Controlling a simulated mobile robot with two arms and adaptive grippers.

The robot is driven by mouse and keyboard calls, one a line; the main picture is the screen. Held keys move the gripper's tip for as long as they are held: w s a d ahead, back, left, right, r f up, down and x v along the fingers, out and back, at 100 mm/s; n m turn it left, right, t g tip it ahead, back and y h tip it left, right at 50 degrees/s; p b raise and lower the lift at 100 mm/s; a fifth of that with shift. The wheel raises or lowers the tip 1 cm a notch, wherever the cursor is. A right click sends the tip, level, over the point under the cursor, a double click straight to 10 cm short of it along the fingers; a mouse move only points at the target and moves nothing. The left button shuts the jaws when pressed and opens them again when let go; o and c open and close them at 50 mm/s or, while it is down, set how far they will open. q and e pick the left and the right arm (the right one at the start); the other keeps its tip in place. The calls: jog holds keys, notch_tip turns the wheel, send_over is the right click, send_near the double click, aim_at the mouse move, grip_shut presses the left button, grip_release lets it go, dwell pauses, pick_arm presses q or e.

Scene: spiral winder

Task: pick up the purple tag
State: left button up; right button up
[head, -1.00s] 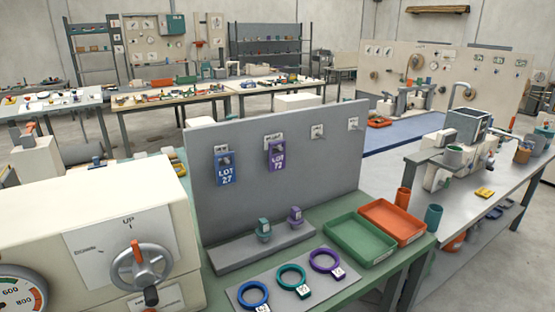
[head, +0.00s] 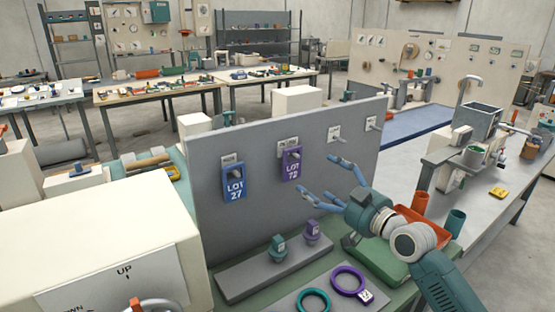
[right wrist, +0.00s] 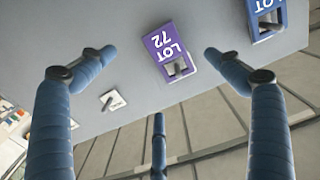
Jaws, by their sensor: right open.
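The purple tag (head: 291,164), marked LOT 72, hangs from a hook on the upright grey panel (head: 240,145). It also shows upside down in the right wrist view (right wrist: 160,42), at the top centre. My right gripper (head: 320,176) is open and empty, with its blue fingers pointing toward the panel just right of the purple tag. In the right wrist view the fingers are spread either side of the tag, which lies beyond them, apart from them. My left gripper is not in view.
A blue LOT 27 tag (head: 234,183) hangs left of the purple one. Two bare hooks show to its right. Small teal (head: 278,248) and purple (head: 312,231) pieces stand on the ledge below. My right arm partly covers the green tray (head: 375,262) and orange tray.

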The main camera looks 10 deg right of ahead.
aim_at(297, 164)
jog(key=x, duration=0.2)
jog(key=r+p+x, duration=0.1)
jog(key=x, duration=0.2)
jog(key=shift+r, duration=0.1)
jog(key=p+x, duration=0.2)
jog(key=x, duration=0.2)
jog(key=shift+w+a, duration=0.1)
jog(key=shift+a, duration=0.1)
jog(key=shift+w+a, duration=0.15)
jog(key=shift+w, duration=0.15)
jog(key=shift+w+f, duration=0.2)
jog(key=shift+f, duration=0.05)
jog(key=shift+s, duration=0.15)
jog(key=c, duration=0.8)
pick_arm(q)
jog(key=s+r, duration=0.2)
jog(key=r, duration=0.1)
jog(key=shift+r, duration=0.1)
pick_arm(e)
jog(key=c, duration=0.5)
